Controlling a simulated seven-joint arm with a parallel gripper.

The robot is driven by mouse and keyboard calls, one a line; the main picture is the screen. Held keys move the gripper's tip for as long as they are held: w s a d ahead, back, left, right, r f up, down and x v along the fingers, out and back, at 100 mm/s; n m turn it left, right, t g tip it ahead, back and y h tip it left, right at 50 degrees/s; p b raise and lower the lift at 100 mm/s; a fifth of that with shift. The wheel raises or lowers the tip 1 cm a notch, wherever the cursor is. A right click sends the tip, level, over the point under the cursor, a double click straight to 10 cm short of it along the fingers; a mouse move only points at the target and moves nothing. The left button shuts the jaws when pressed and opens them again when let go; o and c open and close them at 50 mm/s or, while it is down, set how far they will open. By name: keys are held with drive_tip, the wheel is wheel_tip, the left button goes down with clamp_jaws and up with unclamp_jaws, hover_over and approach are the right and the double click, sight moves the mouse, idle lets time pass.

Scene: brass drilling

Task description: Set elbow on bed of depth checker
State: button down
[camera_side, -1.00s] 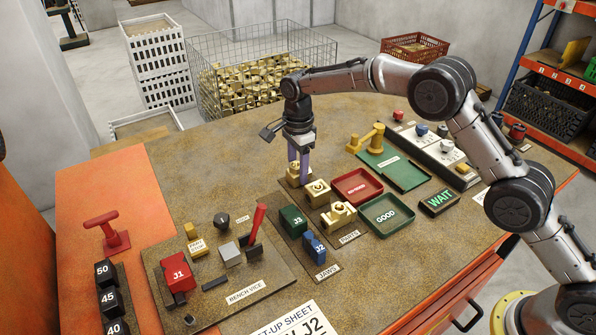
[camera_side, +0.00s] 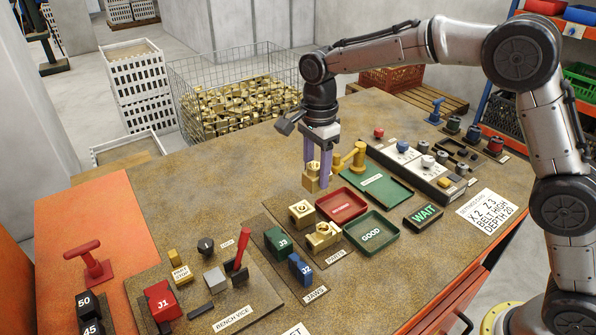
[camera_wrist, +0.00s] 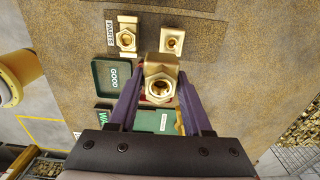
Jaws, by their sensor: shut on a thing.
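My gripper (camera_side: 318,165) is shut on a brass elbow (camera_side: 311,183), holding it above the bench behind the red tray. The wrist view shows the elbow (camera_wrist: 160,72) between the two purple fingers, with a round threaded opening facing the camera. A green plate with a brass-coloured post and arm (camera_side: 352,156) at its far left end, apparently the depth checker, lies to the right of my gripper. Its green bed (camera_side: 388,193) is empty apart from a small label. In the wrist view the bed is partly hidden by my gripper.
Two brass parts (camera_side: 301,213) (camera_side: 322,236) lie on the parts mat. A red tray (camera_side: 342,204) and a green GOOD tray (camera_side: 371,232) stand empty beside it. A panel with knobs (camera_side: 424,172) borders the green plate on the right.

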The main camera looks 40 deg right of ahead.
drive_tip(key=shift+s+d+f, duration=0.5)
drive_tip(key=shift+d+f, duration=0.8)
drive_tip(key=shift+d, duration=2.35)
drive_tip(key=shift+s+d+f, duration=0.5)
drive_tip(key=shift+d+f, duration=0.8)
drive_tip(key=shift+d, duration=2.4)
drive_tip(key=shift+s+d+f, duration=0.5)
drive_tip(key=shift+d+f, duration=0.8)
drive_tip(key=shift+d, duration=2.35)
drive_tip(key=shift+f, duration=1.4)
drive_tip(key=shift+c, duration=1.6)
unclamp_jaws()
drive_tip(key=shift+o, duration=0.4)
drive_tip(key=shift+s+f, duration=0.1)
drive_tip(key=shift+f, duration=0.05)
